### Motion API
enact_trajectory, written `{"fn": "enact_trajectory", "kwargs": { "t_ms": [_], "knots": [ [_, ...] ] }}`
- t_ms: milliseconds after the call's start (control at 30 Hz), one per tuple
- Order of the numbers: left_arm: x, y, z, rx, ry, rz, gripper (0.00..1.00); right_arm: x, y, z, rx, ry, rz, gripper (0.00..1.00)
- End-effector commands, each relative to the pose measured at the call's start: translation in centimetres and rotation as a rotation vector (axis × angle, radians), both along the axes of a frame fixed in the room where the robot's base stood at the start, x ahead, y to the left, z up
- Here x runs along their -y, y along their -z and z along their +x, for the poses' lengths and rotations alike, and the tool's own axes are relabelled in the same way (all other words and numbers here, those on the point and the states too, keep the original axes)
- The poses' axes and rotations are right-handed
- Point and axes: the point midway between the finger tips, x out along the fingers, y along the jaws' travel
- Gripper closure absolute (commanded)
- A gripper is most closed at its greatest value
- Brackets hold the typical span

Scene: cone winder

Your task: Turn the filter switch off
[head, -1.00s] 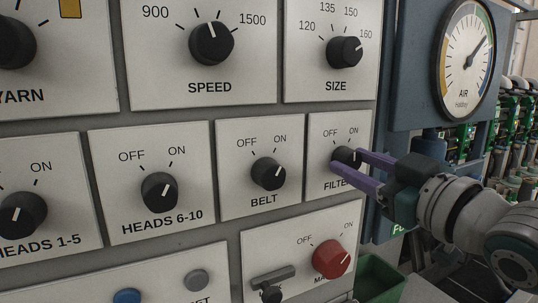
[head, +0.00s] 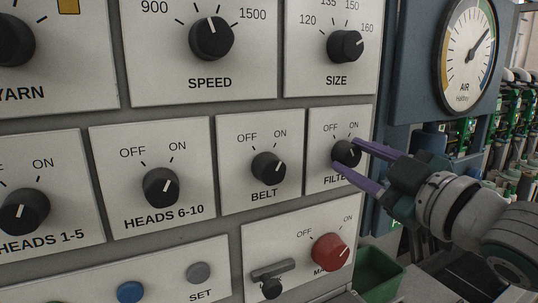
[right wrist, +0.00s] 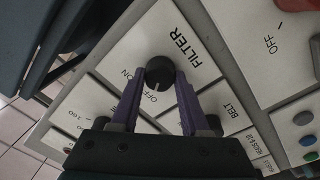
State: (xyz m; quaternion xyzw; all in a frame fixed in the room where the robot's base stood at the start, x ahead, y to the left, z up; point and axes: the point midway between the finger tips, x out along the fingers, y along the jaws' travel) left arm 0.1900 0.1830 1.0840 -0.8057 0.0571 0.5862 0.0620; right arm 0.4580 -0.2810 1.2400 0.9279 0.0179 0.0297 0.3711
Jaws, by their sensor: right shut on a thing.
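The FILTER switch is a round black knob (head: 346,153) on a pale panel plate, with OFF at its upper left and ON at its upper right in the head view. My right gripper (head: 346,154) reaches in from the right, its two purple fingers on either side of the knob and shut on it. In the right wrist view the knob (right wrist: 159,73) sits between the tips of the right gripper (right wrist: 160,84), and its white pointer line faces the bottom of the picture. The fingers partly cover the FILTER label in the head view. My left gripper is in neither view.
The BELT knob (head: 268,167) is close on the left, with the HEADS 6-10 knob (head: 161,187) beyond it. The SIZE knob (head: 345,46) is above, and a red knob (head: 330,252) is below. An air gauge (head: 467,56) stands to the right.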

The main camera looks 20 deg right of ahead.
Motion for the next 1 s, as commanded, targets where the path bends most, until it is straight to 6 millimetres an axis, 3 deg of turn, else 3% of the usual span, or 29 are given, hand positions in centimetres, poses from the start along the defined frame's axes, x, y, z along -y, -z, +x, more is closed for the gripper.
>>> {"fn": "enact_trajectory", "kwargs": {
  "t_ms": [233, 267, 500, 800, 1000],
  "knots": [
    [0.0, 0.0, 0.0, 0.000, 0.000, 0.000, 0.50, 0.0, 0.0, 0.0, 0.000, 0.000, -0.005, 1.00],
    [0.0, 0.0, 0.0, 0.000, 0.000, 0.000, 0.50, 0.0, 0.0, 0.0, 0.000, 0.000, -0.004, 0.52],
    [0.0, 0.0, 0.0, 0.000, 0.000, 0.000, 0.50, 0.0, 0.0, 0.0, 0.000, 0.000, -0.002, 0.25],
    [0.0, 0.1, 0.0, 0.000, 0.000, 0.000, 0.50, 0.0, 0.1, -0.2, -0.001, 0.000, -0.001, 0.25],
    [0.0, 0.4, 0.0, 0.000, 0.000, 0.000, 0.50, 0.1, 0.4, -2.5, -0.003, -0.001, -0.001, 0.25]
  ]
}}
